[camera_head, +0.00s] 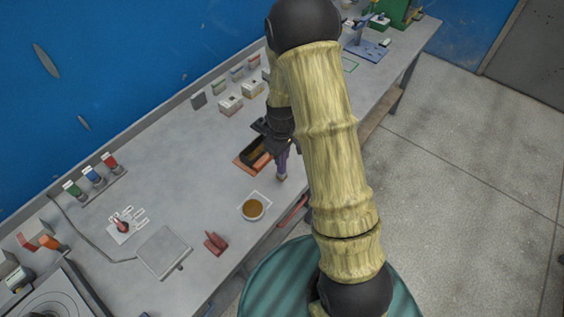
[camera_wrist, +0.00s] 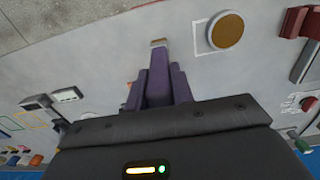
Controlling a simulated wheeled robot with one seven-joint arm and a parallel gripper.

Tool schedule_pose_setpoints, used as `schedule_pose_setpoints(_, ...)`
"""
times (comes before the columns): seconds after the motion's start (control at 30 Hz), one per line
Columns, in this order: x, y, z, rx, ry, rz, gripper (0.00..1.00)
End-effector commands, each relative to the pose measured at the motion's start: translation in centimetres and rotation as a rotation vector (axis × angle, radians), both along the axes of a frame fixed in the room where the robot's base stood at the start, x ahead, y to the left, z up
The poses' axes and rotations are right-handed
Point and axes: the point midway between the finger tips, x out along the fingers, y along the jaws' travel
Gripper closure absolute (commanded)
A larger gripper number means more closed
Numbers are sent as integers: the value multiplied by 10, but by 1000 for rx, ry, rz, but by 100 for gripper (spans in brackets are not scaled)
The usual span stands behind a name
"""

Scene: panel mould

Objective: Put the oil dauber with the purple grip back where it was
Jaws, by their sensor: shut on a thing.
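My gripper (camera_wrist: 159,88) is shut on the oil dauber with the purple grip (camera_wrist: 159,60). In the wrist view the dauber points away from the jaws, with a pale tip at its far end. In the head view the dauber (camera_head: 283,163) hangs below my gripper, beside a dark open mould (camera_head: 252,151) on an orange-brown base. A white round dish of brown oil (camera_head: 254,208) stands on a white-outlined square to the front left of the dauber. The dish also shows in the wrist view (camera_wrist: 226,33). I cannot tell whether the dauber's tip touches the bench.
Red, blue and green bottles (camera_head: 92,176) stand at the left. Several small boxes (camera_head: 230,104) stand along the back.

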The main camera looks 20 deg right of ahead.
Motion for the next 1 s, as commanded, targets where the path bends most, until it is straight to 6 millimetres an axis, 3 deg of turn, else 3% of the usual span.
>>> schedule_pose_setpoints(0.17, 0, 0, -6, 0, 3, 0, 99)
schedule_pose_setpoints(0.5, 0, 0, -41, -1, 1, -1, 99)
schedule_pose_setpoints(0.87, 0, 0, -45, 0, 0, 0, 99)
schedule_pose_setpoints(0.9, 0, 0, -45, 0, 0, 0, 73)
schedule_pose_setpoints(1.0, 0, 0, -44, 0, 0, 0, 55)
